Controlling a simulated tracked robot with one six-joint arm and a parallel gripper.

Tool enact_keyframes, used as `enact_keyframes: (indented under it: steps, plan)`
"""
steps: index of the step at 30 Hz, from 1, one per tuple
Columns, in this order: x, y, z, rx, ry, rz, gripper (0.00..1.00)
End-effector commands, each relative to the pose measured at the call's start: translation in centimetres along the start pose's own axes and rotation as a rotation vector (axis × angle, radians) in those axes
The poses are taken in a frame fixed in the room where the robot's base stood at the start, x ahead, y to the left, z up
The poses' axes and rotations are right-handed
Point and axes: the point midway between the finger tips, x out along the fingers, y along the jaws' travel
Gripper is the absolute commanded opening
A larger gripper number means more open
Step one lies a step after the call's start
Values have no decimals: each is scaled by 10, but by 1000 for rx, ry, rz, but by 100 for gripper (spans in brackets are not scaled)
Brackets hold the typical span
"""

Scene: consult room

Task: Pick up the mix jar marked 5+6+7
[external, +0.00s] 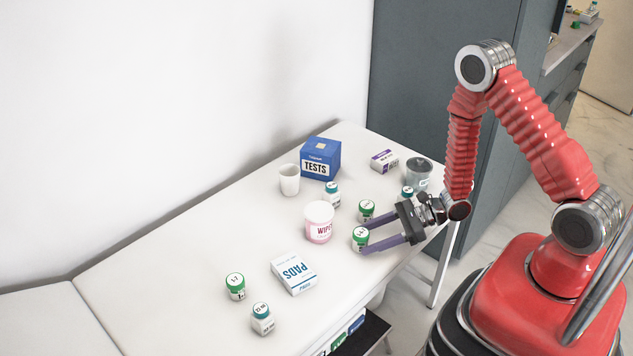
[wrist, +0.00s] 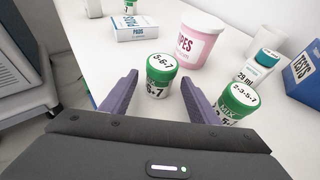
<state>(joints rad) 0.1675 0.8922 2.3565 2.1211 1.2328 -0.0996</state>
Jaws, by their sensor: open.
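The mix jar marked 5-6-7 (wrist: 158,84) has a green lid and a white body with black print. It stands upright on the white couch. In the external view this jar (external: 361,239) is at my fingertips. My gripper (wrist: 160,92) is open, with one purple finger on each side of the jar; I cannot tell whether either touches it. My gripper also shows in the external view (external: 366,238), reaching in from the right. Another green-lidded jar, marked 2-3-5-7 (wrist: 238,103), stands just outside my right finger in the wrist view.
A pink-and-white wipes tub (external: 319,225) stands close behind the jar. A pads box (external: 293,273), a blue tests box (external: 320,158), a white cup (external: 289,180) and a grey pot (external: 418,172) stand around. More small jars (external: 235,286) stand at the left.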

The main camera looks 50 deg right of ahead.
Motion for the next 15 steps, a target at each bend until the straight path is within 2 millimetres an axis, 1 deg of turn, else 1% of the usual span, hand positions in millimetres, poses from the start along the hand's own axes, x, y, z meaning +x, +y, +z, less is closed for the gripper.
enact_keyframes:
  steps: [1,4,15]
  plan:
    - [4,1,0,0,0,1,55]
    - [8,1,0,1,0,1,55]
    - [8,0,0,1,0,0,55]
